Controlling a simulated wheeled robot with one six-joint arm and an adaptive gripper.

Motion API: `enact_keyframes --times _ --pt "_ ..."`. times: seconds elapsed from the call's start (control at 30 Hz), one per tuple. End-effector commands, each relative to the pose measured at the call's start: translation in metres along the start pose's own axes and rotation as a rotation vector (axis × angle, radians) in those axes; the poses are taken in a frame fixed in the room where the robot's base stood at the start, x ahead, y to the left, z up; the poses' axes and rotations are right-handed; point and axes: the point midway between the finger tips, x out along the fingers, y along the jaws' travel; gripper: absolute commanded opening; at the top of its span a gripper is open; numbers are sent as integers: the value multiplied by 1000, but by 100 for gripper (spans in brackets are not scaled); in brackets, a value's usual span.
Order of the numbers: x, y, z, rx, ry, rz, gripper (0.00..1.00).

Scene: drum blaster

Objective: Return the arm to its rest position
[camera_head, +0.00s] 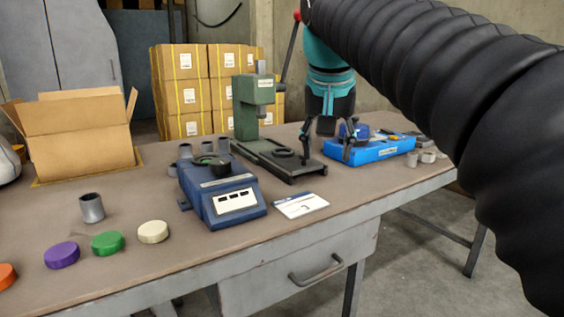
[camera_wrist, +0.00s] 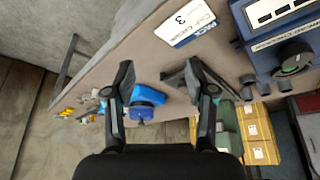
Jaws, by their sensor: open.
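My gripper (camera_head: 327,144) hangs at the end of my arm above the right part of the workbench, fingers pointing down and spread. In the wrist view my gripper (camera_wrist: 160,74) is open, with nothing held between its fingers. A blue tray (camera_head: 372,154) with small parts lies on the bench just behind and right of the fingers. A blue item (camera_wrist: 148,97) shows between the fingers in the wrist view, apart from them. My black ribbed arm cover fills the upper right of the head view and hides the bench's right end.
A green press (camera_head: 246,108) stands left of my gripper, its base near the fingers. A blue device (camera_head: 222,192) and a white card (camera_head: 300,205) lie nearer the front edge. Coloured caps, an open carton (camera_head: 78,145) and grey cups occupy the left. Stacked boxes (camera_head: 184,88) stand behind.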

Motion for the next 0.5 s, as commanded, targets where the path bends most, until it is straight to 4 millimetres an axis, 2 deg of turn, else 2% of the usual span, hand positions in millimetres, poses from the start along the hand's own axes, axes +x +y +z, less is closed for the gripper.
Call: enact_keyframes --times 0.17,0.27,0.5 --pt "12 25 32 -30 8 -14 55" --pt "26 41 58 -53 17 -25 55" --pt "69 74 132 -98 42 -51 55"
